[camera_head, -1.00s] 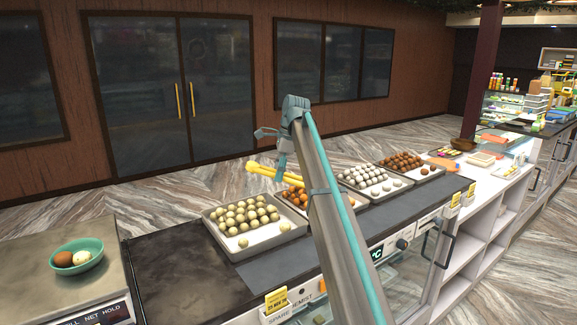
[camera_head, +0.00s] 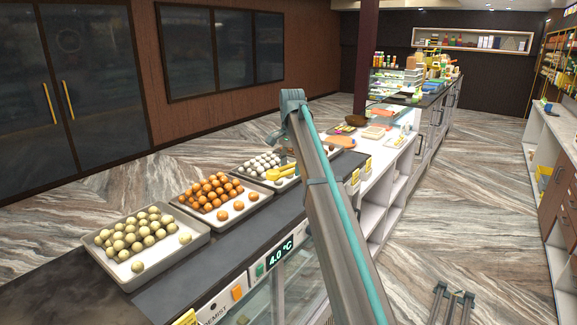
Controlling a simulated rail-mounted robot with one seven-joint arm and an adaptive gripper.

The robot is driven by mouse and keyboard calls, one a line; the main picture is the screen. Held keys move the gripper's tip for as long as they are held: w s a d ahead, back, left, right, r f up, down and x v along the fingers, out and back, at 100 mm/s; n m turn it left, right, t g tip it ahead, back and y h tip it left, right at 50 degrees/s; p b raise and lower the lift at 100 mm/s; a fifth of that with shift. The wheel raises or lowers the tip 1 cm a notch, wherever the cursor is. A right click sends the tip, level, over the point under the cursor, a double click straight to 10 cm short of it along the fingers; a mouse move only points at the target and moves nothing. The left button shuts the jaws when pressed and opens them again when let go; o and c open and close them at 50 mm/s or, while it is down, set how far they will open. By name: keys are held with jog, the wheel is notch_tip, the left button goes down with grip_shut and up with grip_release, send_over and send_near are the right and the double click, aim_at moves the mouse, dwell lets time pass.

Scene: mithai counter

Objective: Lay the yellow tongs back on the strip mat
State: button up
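The yellow tongs (camera_head: 283,173) show beside my arm, over the tray of white sweets. Their right part is hidden behind the arm. My gripper (camera_head: 288,158) is mostly hidden behind its own arm link. The tongs have kept their place below it while the view shifted, so it appears shut on them. I cannot tell how far above the sweets they hang. A flat orange piece (camera_head: 341,142) lies on the white counter past the trays. I cannot tell whether it is the strip mat.
A tray of pale green sweets (camera_head: 198,246), a tray of orange sweets (camera_head: 262,201) and a tray of white sweets (camera_head: 239,175) line the dark counter. A fourth tray is mostly hidden behind my arm. A brown bowl (camera_head: 357,121) and small trays stand farther along.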

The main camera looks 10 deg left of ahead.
jog(key=n, duration=0.1)
jog(key=t+b, duration=0.1)
send_near(290, 204)
jog(key=shift+n+h, duration=0.3)
jog(key=shift+h, duration=0.1)
jog(key=shift+w+a+f, duration=0.1)
jog(key=shift+w+f, duration=0.05)
jog(key=shift+f, duration=1.45)
jog(key=shift+w+f, duration=0.15)
jog(key=shift+f, duration=1.5)
jog(key=o, duration=0.7)
jog(key=shift+c, duration=0.2)
jog(key=shift+r, duration=0.1)
